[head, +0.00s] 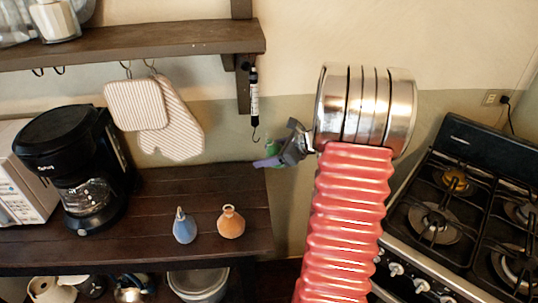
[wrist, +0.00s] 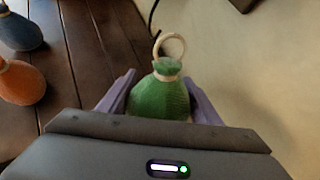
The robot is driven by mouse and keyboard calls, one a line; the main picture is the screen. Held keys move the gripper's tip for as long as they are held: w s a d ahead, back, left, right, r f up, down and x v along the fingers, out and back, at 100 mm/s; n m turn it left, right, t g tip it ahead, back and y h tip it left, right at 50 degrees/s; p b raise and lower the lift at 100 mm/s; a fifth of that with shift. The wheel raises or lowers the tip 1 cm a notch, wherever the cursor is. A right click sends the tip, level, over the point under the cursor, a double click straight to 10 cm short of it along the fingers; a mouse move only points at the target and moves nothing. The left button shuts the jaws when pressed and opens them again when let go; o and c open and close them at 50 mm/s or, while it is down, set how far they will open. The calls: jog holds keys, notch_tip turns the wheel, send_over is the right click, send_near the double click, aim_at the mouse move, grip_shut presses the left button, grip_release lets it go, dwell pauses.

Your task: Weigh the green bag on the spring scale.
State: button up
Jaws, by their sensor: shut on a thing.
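The green bag (wrist: 158,98) is between the two purple fingers of my gripper (wrist: 160,84), which is shut on it. A pale ring (wrist: 183,45) stands up from the bag's tied neck. In the head view the bag (head: 273,148) is small and partly hidden by my gripper (head: 268,162). The spring scale (head: 254,95) hangs from the shelf bracket, its hook (head: 256,138) just above and left of the bag. A thin dark curved piece shows by the ring in the wrist view; I cannot tell whether it touches the ring.
A blue bag (head: 185,227) and an orange bag (head: 231,222) stand on the dark wooden counter (head: 160,185). A coffee maker (head: 75,160) is at left. Oven mitts (head: 170,118) hang under the shelf (head: 130,45). A stove (head: 450,210) is at right.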

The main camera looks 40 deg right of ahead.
jog(key=shift+w+a, duration=0.4)
jog(key=shift+a, duration=0.15)
dwell(0.4)
jog(key=shift+w+a, duration=0.2)
jog(key=shift+a, duration=0.05)
jog(key=shift+w+a+f, duration=0.15)
jog(key=shift+a+f, duration=0.05)
jog(key=shift+f, duration=0.35)
jog(key=shift+w+a+f, duration=0.15)
jog(key=shift+a+f, duration=0.05)
jog(key=shift+f, duration=0.3)
dwell(0.8)
dwell(0.4)
jog(key=o, duration=1.4)
jog(key=shift+s, duration=0.15)
jog(key=v, duration=1.3)
jog(key=shift+s+r, duration=0.2)
